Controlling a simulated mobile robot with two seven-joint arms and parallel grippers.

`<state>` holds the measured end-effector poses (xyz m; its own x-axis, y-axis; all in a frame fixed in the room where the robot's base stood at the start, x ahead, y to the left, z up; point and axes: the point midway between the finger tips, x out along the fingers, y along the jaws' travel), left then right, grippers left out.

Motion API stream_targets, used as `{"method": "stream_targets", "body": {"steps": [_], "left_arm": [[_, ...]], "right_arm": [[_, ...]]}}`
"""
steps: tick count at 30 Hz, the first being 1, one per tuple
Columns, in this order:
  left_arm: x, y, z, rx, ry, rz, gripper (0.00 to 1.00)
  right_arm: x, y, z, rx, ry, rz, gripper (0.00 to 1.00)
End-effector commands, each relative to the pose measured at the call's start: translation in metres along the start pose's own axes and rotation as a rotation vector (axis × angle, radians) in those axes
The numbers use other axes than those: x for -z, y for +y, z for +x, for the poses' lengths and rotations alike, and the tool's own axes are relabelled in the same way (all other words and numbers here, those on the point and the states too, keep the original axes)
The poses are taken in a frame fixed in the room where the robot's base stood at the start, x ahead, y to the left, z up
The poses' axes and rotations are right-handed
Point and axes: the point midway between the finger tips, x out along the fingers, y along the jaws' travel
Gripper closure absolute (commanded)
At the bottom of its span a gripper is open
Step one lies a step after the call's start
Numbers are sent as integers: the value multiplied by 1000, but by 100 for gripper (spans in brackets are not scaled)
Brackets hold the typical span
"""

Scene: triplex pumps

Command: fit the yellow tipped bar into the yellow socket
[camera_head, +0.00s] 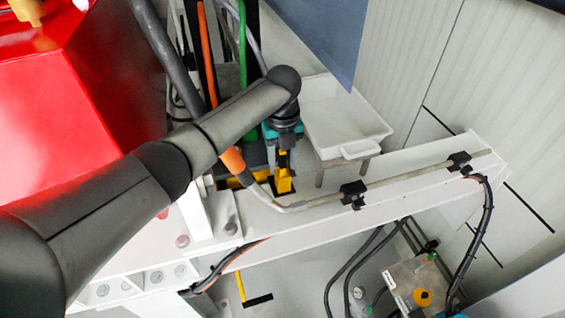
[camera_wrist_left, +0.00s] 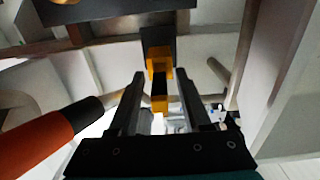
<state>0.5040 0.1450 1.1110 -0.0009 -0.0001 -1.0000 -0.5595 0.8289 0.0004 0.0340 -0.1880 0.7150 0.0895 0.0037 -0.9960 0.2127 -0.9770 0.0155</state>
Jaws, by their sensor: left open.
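My left gripper (camera_head: 282,156) points down over the white beam, its jaws open. In the left wrist view its two fingers (camera_wrist_left: 161,82) stand apart, one on each side of a bar (camera_wrist_left: 160,88) with a black middle and a yellow near tip. The bar's far end meets a yellow socket (camera_wrist_left: 160,62) on a dark plate. I cannot tell how deep the bar sits in it. In the head view the yellow socket (camera_head: 283,184) shows just below the gripper, and the bar is mostly hidden by the fingers. My right gripper is not in view.
A white tray (camera_head: 342,112) stands right of the gripper. A grey pipe (camera_head: 405,177) runs along the white beam (camera_head: 440,180). An orange-sleeved hose (camera_head: 232,160) passes close on the left; it shows in the left wrist view (camera_wrist_left: 38,138). A red housing (camera_head: 60,110) fills the upper left.

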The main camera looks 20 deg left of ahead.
Motion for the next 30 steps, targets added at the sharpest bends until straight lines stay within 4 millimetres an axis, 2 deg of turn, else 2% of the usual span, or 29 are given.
{"method": "stream_targets", "body": {"steps": [9,15,21,30], "left_arm": [[-2,-1,-66,4,-5,0,51],[-1,0,-100,2,-3,0,51],[-1,0,-115,1,-1,-1,51],[0,0,-116,1,-1,-1,51]], "right_arm": [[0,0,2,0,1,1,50],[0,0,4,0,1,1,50],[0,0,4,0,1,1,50],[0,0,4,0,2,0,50]]}}
